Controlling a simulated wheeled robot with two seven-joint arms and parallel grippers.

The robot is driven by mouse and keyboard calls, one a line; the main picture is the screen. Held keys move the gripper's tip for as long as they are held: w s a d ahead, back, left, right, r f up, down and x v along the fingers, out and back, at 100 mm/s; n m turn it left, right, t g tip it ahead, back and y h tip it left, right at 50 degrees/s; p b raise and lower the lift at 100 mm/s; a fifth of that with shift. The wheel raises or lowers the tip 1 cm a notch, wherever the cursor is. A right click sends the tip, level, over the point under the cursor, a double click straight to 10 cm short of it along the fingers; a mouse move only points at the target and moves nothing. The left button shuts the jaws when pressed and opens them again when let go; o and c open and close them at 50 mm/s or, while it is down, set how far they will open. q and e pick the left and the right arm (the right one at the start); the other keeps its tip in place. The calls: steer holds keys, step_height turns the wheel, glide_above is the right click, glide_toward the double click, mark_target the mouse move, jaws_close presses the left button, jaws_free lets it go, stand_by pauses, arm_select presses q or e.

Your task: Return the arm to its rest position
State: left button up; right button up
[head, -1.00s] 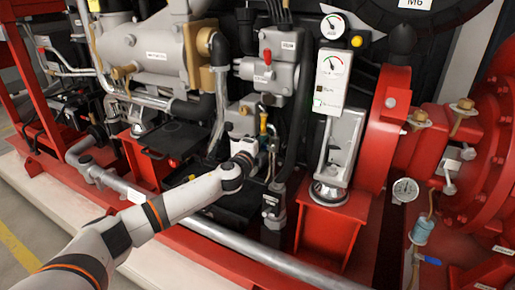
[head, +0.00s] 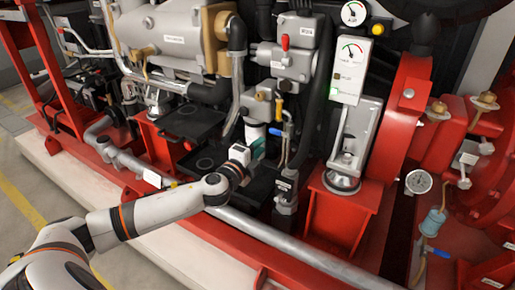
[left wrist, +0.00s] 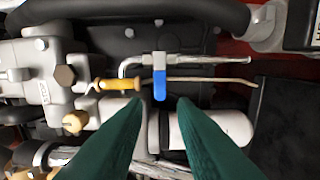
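My left arm (head: 165,207) reaches in from the lower left of the head view, bent at its elbow. Its gripper (head: 254,150) is in front of the engine, left of a small valve with a blue lever (head: 277,132). In the left wrist view the two dark green fingers (left wrist: 161,102) are apart with nothing between their tips. The blue lever also shows in that view (left wrist: 159,82), beyond the tips, beside a yellow handle (left wrist: 117,84). My right gripper is not in view.
A red base frame with a grey pipe (head: 270,232) runs along the front. A white gauge panel (head: 350,70) and a red pump housing (head: 405,110) stand on the right. Black trays (head: 190,122) lie left of the gripper. The floor at the lower left is open.

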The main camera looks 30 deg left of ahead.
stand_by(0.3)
